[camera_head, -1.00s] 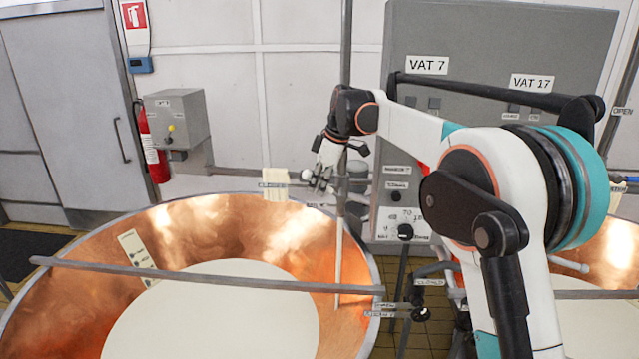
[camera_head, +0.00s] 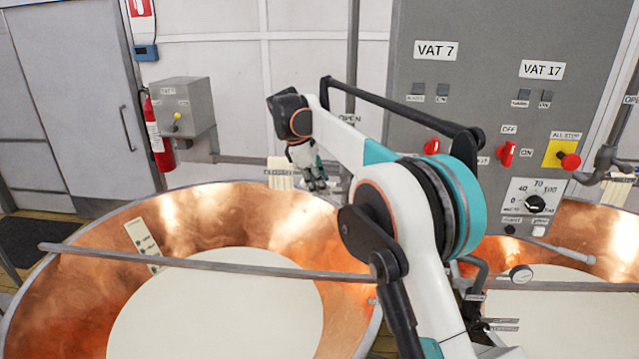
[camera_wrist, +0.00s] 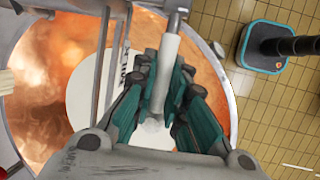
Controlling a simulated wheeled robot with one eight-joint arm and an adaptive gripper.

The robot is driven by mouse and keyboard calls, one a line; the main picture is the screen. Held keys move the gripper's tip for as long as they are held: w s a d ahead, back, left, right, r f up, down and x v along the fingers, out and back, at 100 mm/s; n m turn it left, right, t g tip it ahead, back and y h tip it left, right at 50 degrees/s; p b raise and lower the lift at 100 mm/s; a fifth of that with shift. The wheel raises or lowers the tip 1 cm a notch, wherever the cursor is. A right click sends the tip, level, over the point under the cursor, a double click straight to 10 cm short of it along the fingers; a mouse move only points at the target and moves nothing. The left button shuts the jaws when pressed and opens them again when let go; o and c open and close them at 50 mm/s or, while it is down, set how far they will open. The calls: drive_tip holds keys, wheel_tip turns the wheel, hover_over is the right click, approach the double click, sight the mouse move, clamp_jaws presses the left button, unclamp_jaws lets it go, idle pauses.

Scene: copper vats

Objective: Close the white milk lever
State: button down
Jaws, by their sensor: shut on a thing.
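My gripper (camera_wrist: 158,95) has its teal fingers closed around a pale, white-grey rod in the wrist view, which I take to be the white milk lever (camera_wrist: 166,62). The rod runs up between the fingers towards a grey fitting at the top of the picture. In the head view my gripper (camera_head: 316,178) is over the far rim of the left copper vat, beside the upright grey pipe (camera_head: 353,55). The lever itself cannot be made out there.
The left copper vat (camera_head: 80,290) holds pale milk, with a grey bar (camera_head: 200,263) across it. The grey control panel (camera_head: 455,105) stands behind my arm. A grey box (camera_head: 183,105) is at the left. Tiled floor (camera_wrist: 275,125) shows beside the vat.

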drive_tip(key=shift+f, duration=0.1)
idle(0.4)
drive_tip(key=c, duration=1.6)
unclamp_jaws()
drive_tip(key=v, duration=1.2)
drive_tip(key=shift+a, duration=0.15)
drive_tip(key=shift+w, duration=0.15)
